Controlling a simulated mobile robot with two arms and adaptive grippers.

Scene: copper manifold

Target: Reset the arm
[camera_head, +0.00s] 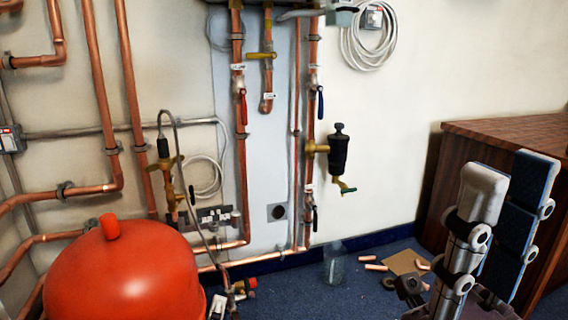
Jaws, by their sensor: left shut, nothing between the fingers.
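My right gripper (512,180) is in the lower right of the head view, its arm coming in from the bottom right edge. Its jointed fingers point upward. One finger shows a pale grey back, and the others show dark blue pads. The fingers stand apart with a narrow gap and nothing held between them. The gripper is in front of the wooden cabinet and overlaps it in the picture. My left gripper is not in view.
Copper pipes and valves line the wall. A red tank (125,270) fills the lower left. A wooden cabinet (500,128) stands at the right. A clear jar (334,262), short copper pieces (376,267) and a cardboard sheet (403,262) are on the blue floor.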

